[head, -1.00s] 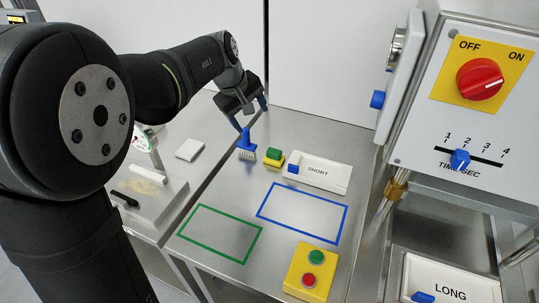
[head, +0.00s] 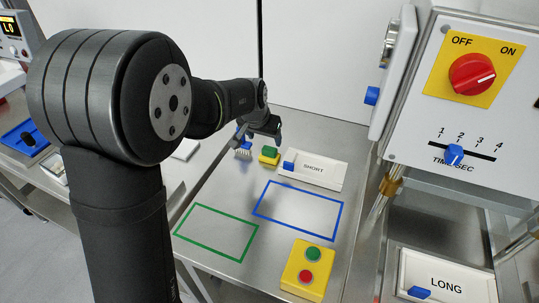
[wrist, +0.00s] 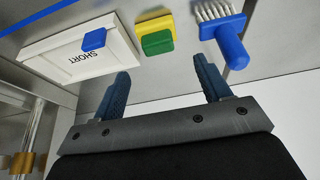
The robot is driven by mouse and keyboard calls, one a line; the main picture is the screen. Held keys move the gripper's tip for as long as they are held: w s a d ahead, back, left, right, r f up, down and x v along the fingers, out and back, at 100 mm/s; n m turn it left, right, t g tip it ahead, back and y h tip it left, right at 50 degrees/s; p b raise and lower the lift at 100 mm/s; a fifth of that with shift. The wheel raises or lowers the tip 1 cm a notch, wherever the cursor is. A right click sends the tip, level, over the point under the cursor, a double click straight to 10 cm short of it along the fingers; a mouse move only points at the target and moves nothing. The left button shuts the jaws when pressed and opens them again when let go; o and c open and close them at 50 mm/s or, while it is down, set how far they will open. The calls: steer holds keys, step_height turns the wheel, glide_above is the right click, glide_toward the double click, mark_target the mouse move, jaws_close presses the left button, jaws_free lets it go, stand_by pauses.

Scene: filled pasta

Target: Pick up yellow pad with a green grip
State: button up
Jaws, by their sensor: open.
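The yellow pad (head: 268,160) with its green grip (head: 271,151) sits on the steel table, between a blue brush and a white box marked SHORT. In the wrist view the yellow pad (wrist: 152,25) and green grip (wrist: 158,43) lie ahead of my gripper, between the lines of its two fingers. My gripper (head: 262,136) is open and empty, above and behind the pad in the head view. In the wrist view its blue fingers (wrist: 163,84) are spread wide and stand apart from the pad.
The blue brush (wrist: 230,42) lies close to one side of the pad. The white SHORT box (head: 318,169) with a blue handle is close on the other side. Blue (head: 299,222) and green (head: 214,232) outlines on the table are empty. A yellow button box (head: 307,268) stands at the front.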

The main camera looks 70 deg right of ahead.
mark_target(270, 147)
steer(key=x, duration=0.4)
steer(key=shift+d+f, duration=0.1)
steer(key=shift+f, duration=0.3)
steer(key=shift+d+x, duration=0.25)
steer(key=shift+x, duration=2.45)
steer(key=shift+s+r, duration=0.15)
steer(key=c, duration=0.7)
steer(key=shift+c, duration=0.2)
steer(key=shift+r, duration=0.1)
steer(key=shift+r, duration=0.55)
step_height(270, 147, up, 3)
steer(key=shift+f, duration=0.15)
steer(key=s+a+r, duration=0.4)
steer(key=s+r, duration=0.3)
steer(key=s, duration=0.3)
steer(key=shift+s+a, duration=0.25)
steer(key=shift+s, duration=0.15)
